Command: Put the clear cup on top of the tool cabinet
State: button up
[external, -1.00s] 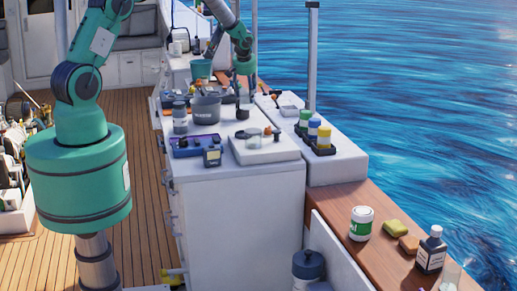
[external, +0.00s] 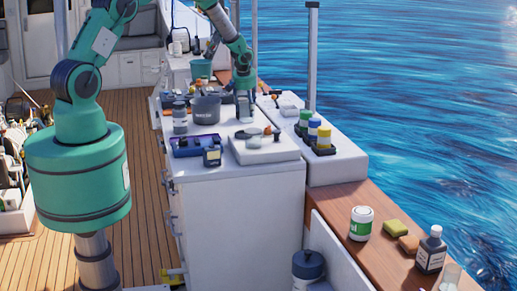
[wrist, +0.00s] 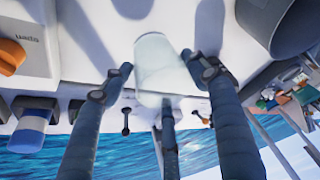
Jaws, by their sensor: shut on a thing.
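The clear cup (wrist: 158,68) shows between the two fingers of my gripper (wrist: 160,78) in the wrist view. My gripper is shut on it. In the external view my gripper (external: 244,112) is low over the far part of the white tool cabinet (external: 240,215), to the right of the grey pot. The cup is small and hard to make out there. I cannot tell whether its base touches the cabinet top.
The grey pot (external: 206,108) stands close to the left of my gripper. A blue tray (external: 186,150), a dark jar (external: 212,156) and a white board (external: 265,152) with small items occupy the near top. Bottles with coloured caps (external: 314,130) stand to the right.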

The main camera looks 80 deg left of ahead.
aim_at(248, 114)
jog(key=shift+f, duration=0.3)
jog(key=shift+f, duration=1.85)
jog(key=shift+f, duration=0.1)
jog(key=o, duration=1.2)
jog(key=shift+r, duration=0.2)
jog(key=shift+b+v, duration=0.3)
jog(key=shift+v, duration=5.6)
